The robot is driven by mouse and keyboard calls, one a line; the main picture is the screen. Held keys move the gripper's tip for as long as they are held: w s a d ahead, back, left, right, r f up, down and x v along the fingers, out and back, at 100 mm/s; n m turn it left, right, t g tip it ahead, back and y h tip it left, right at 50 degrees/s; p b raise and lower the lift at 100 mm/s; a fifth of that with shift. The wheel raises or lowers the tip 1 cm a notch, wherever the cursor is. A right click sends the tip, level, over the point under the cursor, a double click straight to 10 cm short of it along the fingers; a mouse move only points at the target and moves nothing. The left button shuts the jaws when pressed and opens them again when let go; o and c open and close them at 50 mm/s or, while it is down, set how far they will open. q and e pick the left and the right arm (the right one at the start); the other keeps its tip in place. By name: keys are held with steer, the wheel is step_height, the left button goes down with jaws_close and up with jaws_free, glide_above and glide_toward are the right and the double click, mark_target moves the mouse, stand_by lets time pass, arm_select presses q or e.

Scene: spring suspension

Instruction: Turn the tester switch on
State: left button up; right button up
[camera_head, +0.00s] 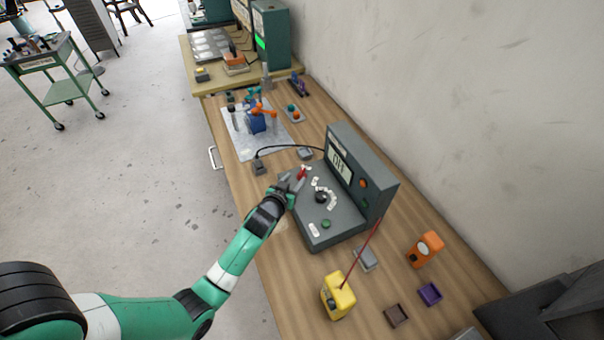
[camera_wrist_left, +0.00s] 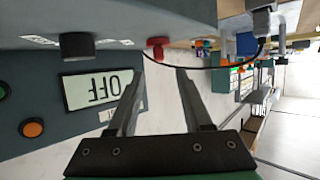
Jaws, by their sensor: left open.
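The grey tester (camera_head: 345,215) stands on the wooden bench, with a sloped control panel and an upright back. Its display (camera_head: 340,166) reads OFF, and the display also shows upside down in the left wrist view (camera_wrist_left: 98,88). A red switch (camera_head: 303,172) sits at the panel's far left corner. In the left wrist view the red switch (camera_wrist_left: 158,44) appears just beyond the fingertips, roughly between them. My left gripper (camera_head: 295,181) is open and empty, close to the switch; I cannot tell whether it touches. My right gripper is not in view.
A black knob (camera_head: 321,197) and a green button (camera_head: 326,224) are on the panel. A yellow meter (camera_head: 338,297) with a red probe stands in front, near an orange device (camera_head: 425,248). A black cable (camera_head: 290,147) runs behind the tester. Small trays lie at the front right.

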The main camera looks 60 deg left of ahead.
mark_target(301, 171)
arm_select(q)
steer(key=b+x, duration=0.2)
steer(key=x, duration=0.5)
steer(key=shift+w+a+f, duration=0.1)
steer(key=shift+w+a, duration=0.1)
steer(key=shift+w, duration=0.05)
jaws_close()
